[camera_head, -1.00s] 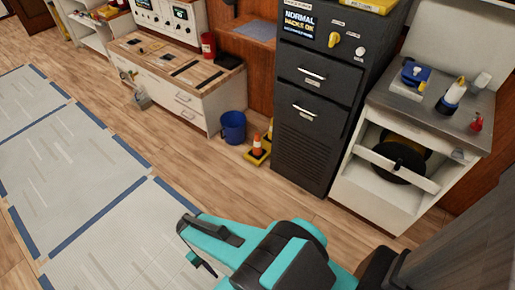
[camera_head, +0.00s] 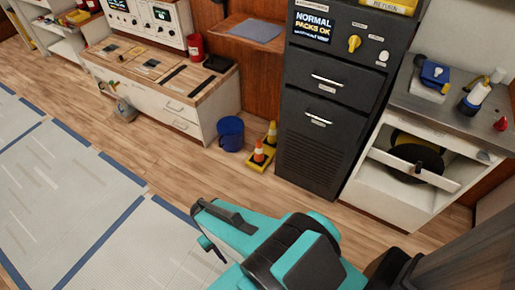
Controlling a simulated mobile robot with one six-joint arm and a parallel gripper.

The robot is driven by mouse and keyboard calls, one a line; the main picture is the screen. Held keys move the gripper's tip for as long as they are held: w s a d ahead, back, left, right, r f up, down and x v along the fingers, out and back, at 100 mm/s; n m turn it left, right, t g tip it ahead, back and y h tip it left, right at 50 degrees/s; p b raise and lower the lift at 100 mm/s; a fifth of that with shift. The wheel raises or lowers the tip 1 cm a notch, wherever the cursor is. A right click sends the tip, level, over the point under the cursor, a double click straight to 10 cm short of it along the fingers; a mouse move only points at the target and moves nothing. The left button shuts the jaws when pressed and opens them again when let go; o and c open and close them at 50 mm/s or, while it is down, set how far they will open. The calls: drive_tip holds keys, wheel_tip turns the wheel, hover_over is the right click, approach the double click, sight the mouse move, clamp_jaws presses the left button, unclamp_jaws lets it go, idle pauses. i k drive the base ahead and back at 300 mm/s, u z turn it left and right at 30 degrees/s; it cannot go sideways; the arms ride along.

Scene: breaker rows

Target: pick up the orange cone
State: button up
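Two small orange cones with white bands stand upright on a yellow base on the floor, between a blue bucket and the dark cabinet. The nearer orange cone (camera_head: 258,152) is at the front of the base and the other orange cone (camera_head: 271,133) is just behind it. My gripper (camera_head: 206,226) is at the lower middle of the view, on my teal and black arm, well short of the cones and apart from them. Its fingers are small and partly hidden by the arm, so I cannot tell whether they are open.
The blue bucket (camera_head: 230,134) stands left of the cones, by the drawer bench (camera_head: 177,112). The tall dark cabinet (camera_head: 318,130) is right of them, then an open white cabinet (camera_head: 382,196). Wooden floor (camera_head: 190,170) is clear in front; blue-edged grey mats (camera_head: 65,195) lie at left.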

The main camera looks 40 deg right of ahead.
sight(259, 158)
drive_tip(key=z, duration=0.05)
drive_tip(key=i, duration=1.15)
drive_tip(key=u, duration=0.45)
